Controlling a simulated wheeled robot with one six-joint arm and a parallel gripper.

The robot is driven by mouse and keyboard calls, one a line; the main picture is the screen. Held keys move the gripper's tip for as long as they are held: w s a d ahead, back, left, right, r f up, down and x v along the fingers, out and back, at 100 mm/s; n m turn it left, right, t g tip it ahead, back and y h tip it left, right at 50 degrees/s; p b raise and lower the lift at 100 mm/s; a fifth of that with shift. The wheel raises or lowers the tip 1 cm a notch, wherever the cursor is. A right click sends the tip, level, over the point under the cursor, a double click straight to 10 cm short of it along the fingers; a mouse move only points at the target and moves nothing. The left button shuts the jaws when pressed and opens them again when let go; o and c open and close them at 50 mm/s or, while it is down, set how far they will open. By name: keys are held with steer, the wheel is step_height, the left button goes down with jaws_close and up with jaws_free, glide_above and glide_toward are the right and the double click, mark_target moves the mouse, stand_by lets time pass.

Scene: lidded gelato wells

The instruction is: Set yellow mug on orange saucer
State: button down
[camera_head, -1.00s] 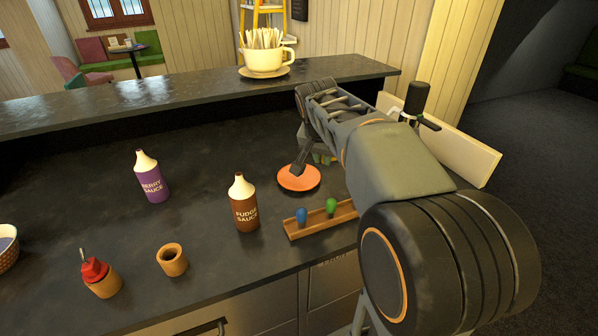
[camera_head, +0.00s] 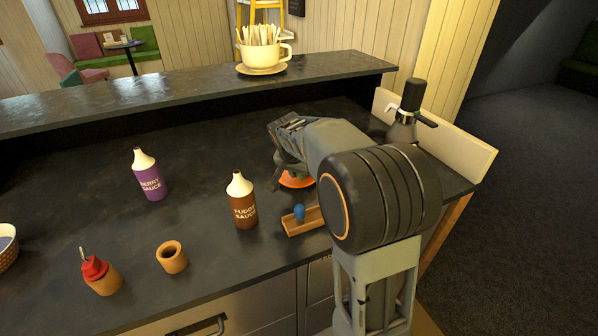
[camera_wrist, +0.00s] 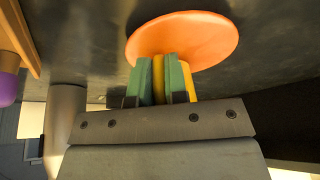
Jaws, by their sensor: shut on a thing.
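The orange saucer (camera_head: 296,182) lies on the dark counter, partly hidden by my arm in the head view. In the wrist view the saucer (camera_wrist: 205,38) shows just beyond my fingertips. My gripper (camera_wrist: 160,80) has green finger pads and is shut on a yellow piece (camera_wrist: 158,78), which I take to be part of the yellow mug. Most of the mug is hidden, and I cannot tell whether it touches the saucer. In the head view the fingers are mostly hidden behind my arm.
A fudge sauce bottle (camera_head: 242,203) stands left of the saucer, with a wooden holder (camera_head: 296,227) bearing a blue-topped item in front. A purple sauce bottle (camera_head: 149,177) and wooden cup (camera_head: 171,257) stand farther left. A raised ledge (camera_head: 180,93) runs behind.

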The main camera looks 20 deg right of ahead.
steer(key=shift+f, duration=0.1)
steer(key=c, duration=1.6)
jaws_free()
steer(key=shift+f, duration=0.1)
steer(key=o, duration=0.5)
steer(key=shift+c, duration=0.2)
steer(key=v, duration=1.2)
steer(key=shift+r, duration=0.2)
steer(key=shift+w, duration=0.1)
